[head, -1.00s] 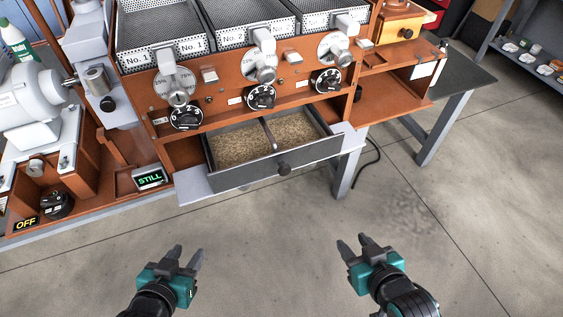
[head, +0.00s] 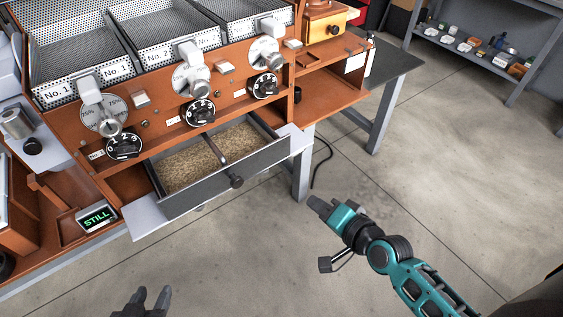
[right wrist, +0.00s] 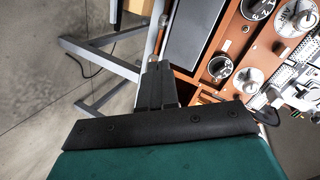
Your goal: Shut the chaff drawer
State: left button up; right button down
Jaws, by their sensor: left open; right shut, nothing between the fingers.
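The chaff drawer (head: 196,197) stands pulled out of the orange roaster bench in the head view.
Several black dials (head: 201,112) and metal levers line the panel above the drawer. A pale grey ledge (head: 150,221) sticks out under the drawer's left side. A grey table leg (head: 301,176) stands to its right. The floor (head: 240,258) in front is clear.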

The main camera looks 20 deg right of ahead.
jog(key=w+d+r+m, duration=0.2)
jog(key=w+m, duration=0.1)
jog(key=m, duration=0.2)
jog(key=t+b, duration=0.1)
jog(key=b, duration=0.1)
send_near(277, 154)
jog(key=x, duration=0.5)
jog(key=shift+w+f, duration=0.1)
jog(key=shift+f, duration=0.2)
jog(key=shift+w+a, duration=0.15)
jog(key=shift+w, duration=0.45)
